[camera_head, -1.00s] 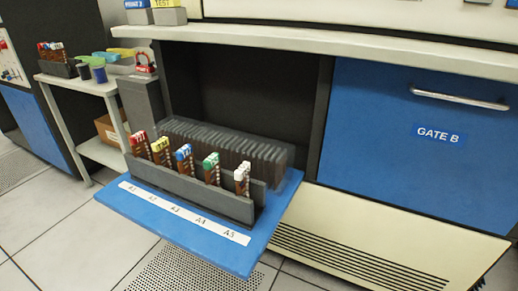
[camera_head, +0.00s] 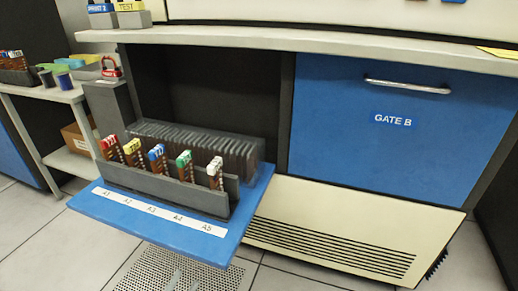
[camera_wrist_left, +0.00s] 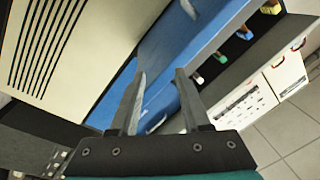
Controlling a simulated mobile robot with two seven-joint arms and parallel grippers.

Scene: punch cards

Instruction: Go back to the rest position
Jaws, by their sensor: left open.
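My left gripper (camera_wrist_left: 160,76) shows only in the left wrist view. Its two grey fingers stand apart with nothing between them. A blue surface (camera_wrist_left: 172,45) lies beyond the fingertips. No gripper shows in the head view, and my right gripper is not seen. In the head view, an open blue shelf (camera_head: 190,238) carries a grey rack (camera_head: 165,188). Cards with red (camera_head: 108,143), yellow (camera_head: 133,147), blue (camera_head: 156,152), green (camera_head: 184,159) and white (camera_head: 215,165) tops stand in it, above labels A1 to A5.
A closed blue panel marked GATE B (camera_head: 350,145) is at the right, above a cream vented panel (camera_head: 330,235). A pale counter edge (camera_head: 300,43) runs above. A side table (camera_head: 45,92) with cups and boxes stands at the left. Tiled floor (camera_head: 60,245) lies open in front.

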